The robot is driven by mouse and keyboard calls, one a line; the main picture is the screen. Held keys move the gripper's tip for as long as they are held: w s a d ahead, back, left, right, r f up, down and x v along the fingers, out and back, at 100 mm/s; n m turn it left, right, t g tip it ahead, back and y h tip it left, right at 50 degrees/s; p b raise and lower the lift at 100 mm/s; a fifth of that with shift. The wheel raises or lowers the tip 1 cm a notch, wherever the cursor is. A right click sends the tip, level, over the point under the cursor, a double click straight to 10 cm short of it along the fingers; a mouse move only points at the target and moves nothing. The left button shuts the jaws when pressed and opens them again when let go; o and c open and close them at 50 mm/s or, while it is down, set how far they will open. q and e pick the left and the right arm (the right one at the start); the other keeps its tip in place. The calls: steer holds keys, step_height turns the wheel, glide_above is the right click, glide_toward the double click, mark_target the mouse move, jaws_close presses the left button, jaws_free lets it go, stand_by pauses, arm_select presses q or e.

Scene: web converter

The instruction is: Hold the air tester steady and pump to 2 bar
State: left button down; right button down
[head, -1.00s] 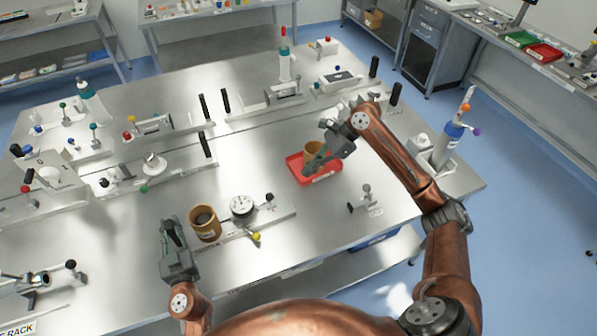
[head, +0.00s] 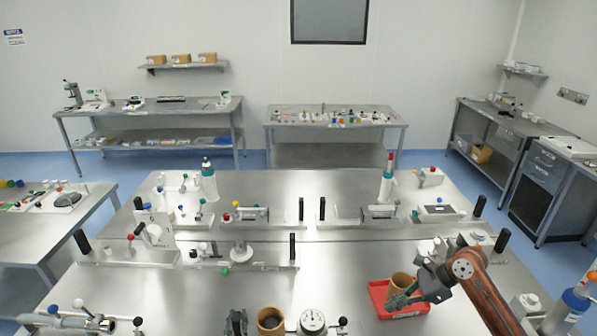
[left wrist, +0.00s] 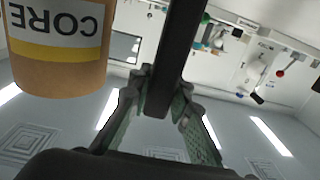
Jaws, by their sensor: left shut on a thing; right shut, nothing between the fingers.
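The air tester, seen as a round white dial gauge (head: 312,320) with a black-knobbed lever (head: 341,322), stands at the bottom edge of the head view; its lower part is cut off. My left gripper (head: 236,320) is at the bottom, left of a brown cup. In the left wrist view it is shut on a dark straight bar (left wrist: 178,45); I cannot tell whether that bar belongs to the tester. My right gripper (head: 398,302) is shut and empty, over the red tray (head: 379,290), in front of another brown cup (head: 402,284).
The brown cup (head: 270,321) between my left gripper and the gauge reads CORE in the left wrist view (left wrist: 58,60). Clamp fixtures with upright black handles (head: 292,248) line the steel table behind. Bare steel (head: 335,270) lies between the gauge and these fixtures.

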arm_select(q)
steer(key=shift+a+f, duration=0.15)
steer(key=shift+f, duration=0.05)
steer(key=c, duration=1.8)
jaws_free()
steer(key=shift+w+r, duration=0.1)
steer(key=shift+r, duration=0.05)
steer(key=shift+o, duration=0.4)
steer(key=shift+r, duration=0.1)
steer(key=s, duration=1.2)
steer(key=shift+d, duration=0.35)
